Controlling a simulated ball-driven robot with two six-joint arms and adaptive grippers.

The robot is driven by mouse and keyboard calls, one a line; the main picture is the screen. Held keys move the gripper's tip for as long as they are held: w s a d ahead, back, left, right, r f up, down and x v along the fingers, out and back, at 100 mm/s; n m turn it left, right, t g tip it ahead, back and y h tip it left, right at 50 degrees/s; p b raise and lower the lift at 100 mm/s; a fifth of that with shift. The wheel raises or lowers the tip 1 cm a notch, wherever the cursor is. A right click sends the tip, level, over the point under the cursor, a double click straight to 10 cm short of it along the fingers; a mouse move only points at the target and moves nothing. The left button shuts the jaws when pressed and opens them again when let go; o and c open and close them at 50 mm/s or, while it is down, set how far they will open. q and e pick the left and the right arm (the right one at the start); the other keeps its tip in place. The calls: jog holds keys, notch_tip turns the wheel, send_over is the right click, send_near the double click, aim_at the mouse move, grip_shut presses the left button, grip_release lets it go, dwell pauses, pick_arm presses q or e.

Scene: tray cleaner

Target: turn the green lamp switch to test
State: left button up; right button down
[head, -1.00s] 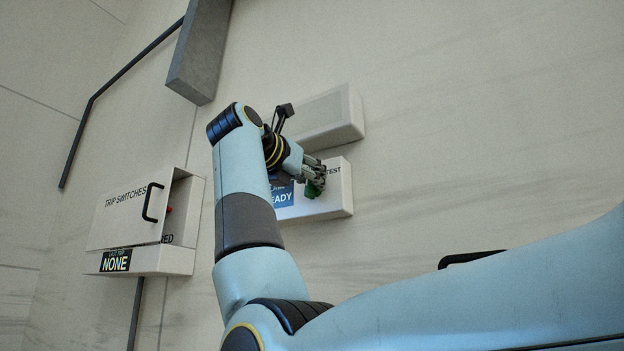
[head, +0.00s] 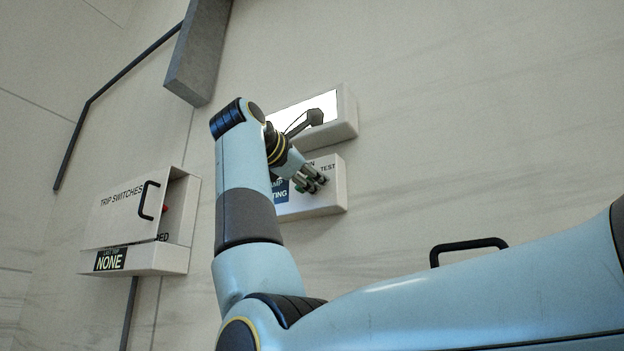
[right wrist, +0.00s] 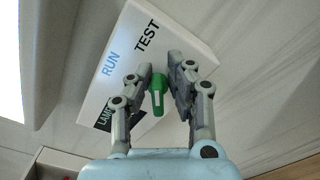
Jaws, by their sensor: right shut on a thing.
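The green lamp switch (right wrist: 157,95) is a small green knob on a white box, also showing in the head view (head: 300,189) between my fingers. My right gripper (right wrist: 161,82) is shut on it, with a finger on either side. The box (right wrist: 190,35) carries the words RUN and TEST; the knob's long side runs roughly toward TEST in the right wrist view. The lamp panel (head: 290,110) above glows white. My left gripper is not in view.
A TRIP SWITCHES box (head: 120,215) with a black handle and a display reading NONE (head: 110,260) hangs on the wall at left. A grey duct (head: 198,55) is above. The wall right of the lamp box is clear.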

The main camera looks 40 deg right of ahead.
jog(key=shift+r+m, duration=0.25)
jog(key=shift+m, duration=0.25)
jog(key=c, duration=1.6)
grip_release()
jog(key=shift+c, duration=0.2)
jog(key=shift+o, duration=1.4)
jog(key=shift+w+a+f, duration=0.1)
jog(key=shift+w, duration=0.05)
jog(key=v, duration=0.7)
jog(key=shift+a, duration=0.2)
